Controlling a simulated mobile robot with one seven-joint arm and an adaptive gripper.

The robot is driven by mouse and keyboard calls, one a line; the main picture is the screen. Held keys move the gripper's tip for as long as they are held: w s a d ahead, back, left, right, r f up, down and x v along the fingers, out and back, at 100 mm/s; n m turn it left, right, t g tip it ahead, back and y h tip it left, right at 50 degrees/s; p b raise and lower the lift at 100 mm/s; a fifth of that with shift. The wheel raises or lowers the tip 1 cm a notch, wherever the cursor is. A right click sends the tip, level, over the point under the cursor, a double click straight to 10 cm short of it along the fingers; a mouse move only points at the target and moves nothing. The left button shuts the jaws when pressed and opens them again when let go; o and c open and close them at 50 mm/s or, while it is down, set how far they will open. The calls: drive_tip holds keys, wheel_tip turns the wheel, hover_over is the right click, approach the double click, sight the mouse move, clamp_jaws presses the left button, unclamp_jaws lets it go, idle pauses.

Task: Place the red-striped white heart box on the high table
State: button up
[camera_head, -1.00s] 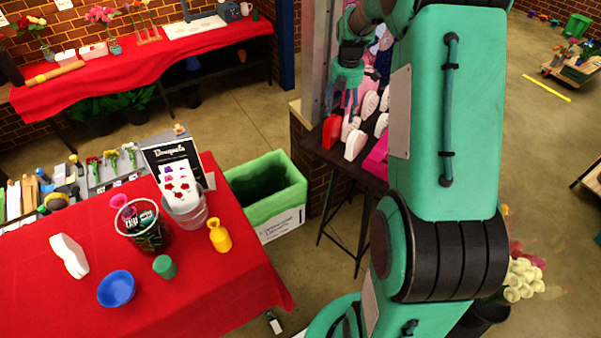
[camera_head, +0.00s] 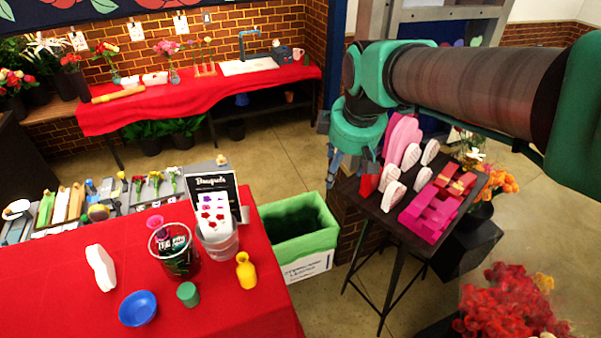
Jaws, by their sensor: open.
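A white heart-shaped box (camera_head: 101,268) stands on the red-covered table at the left. No red stripes can be made out on it at this size. The dark high table (camera_head: 408,247) stands at the right and holds several white heart boxes (camera_head: 391,194), also without clear stripes from here. My gripper (camera_head: 350,172) points down at the high table's left edge, close to a red box (camera_head: 368,186). It is open, and I see nothing held in it. My wrist partly hides the table's back left corner.
Pink boxes (camera_head: 430,212) and red boxes crowd the high table. A green-lined bin (camera_head: 303,233) stands between the tables. On the red-covered table (camera_head: 60,300) are a blue bowl (camera_head: 138,308), a yellow vase (camera_head: 246,270), a green cup (camera_head: 188,293) and clear containers.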

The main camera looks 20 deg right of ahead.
drive_tip(key=s+a+m+t, duration=0.1)
drive_tip(key=s+a+m, duration=0.5)
drive_tip(key=s, duration=0.8)
drive_tip(key=a, duration=0.2)
drive_tip(key=shift+s+a+f+m+t+y, duration=0.25)
drive_tip(key=shift+a+f+m+t+y, duration=0.05)
drive_tip(key=shift+m+y, duration=0.1)
wheel_tip(320, 180, down, 14)
drive_tip(key=b, duration=1.4)
